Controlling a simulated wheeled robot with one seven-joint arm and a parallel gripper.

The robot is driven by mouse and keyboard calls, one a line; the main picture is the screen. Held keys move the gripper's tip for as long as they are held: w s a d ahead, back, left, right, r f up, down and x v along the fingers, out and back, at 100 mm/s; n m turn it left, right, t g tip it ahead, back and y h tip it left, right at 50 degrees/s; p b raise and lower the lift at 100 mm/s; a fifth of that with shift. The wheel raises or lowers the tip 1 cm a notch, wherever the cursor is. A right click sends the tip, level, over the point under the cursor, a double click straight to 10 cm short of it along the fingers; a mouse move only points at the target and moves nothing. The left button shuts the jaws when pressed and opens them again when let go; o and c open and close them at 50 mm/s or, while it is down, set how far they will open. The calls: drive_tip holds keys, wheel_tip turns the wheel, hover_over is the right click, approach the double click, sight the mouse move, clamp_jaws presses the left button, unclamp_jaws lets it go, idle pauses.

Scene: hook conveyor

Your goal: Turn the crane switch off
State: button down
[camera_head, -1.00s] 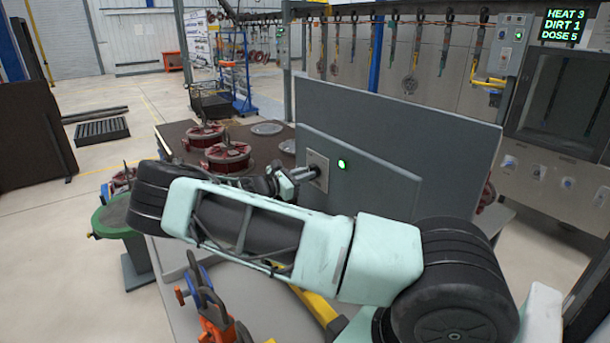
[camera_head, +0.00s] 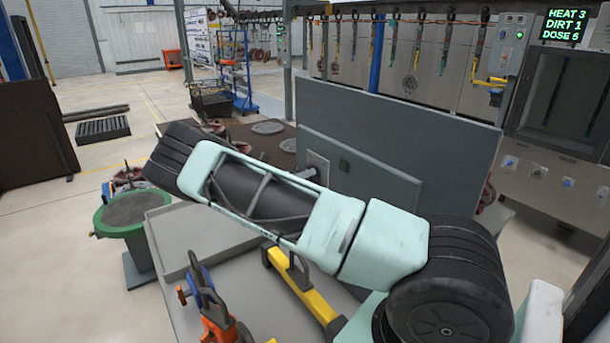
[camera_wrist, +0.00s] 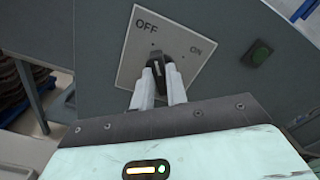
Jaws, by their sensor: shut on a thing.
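The crane switch is a black knob (camera_wrist: 157,61) on a pale square plate (camera_wrist: 133,56) marked OFF and ON, seen close in the wrist view. My gripper (camera_wrist: 159,74) has its two light fingers shut on the knob, one on each side. The knob's upper end leans toward the OFF side. A green lamp (camera_wrist: 258,53) beside the plate looks dark. In the head view the plate (camera_head: 319,166) and the unlit lamp (camera_head: 345,166) show on the grey panel (camera_head: 400,130); my arm hides the gripper and most of the knob there.
A grey bench (camera_head: 180,235) holds a yellow bar (camera_head: 302,287) and orange and blue hooks (camera_head: 212,310) under my arm. A green-rimmed bin (camera_head: 124,212) stands at left. Hooks hang from a rail behind the panel. A screen (camera_head: 564,25) reads HEAT 3, DIRT 1, DOSE 5.

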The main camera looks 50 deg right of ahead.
drive_tip(key=shift+n, duration=0.6)
drive_tip(key=c, duration=1.4)
unclamp_jaws()
drive_tip(key=shift+a, duration=0.15)
drive_tip(key=b+v, duration=0.6)
drive_tip(key=v, duration=1.1)
drive_tip(key=shift+b, duration=0.4)
drive_tip(key=shift+a, duration=0.1)
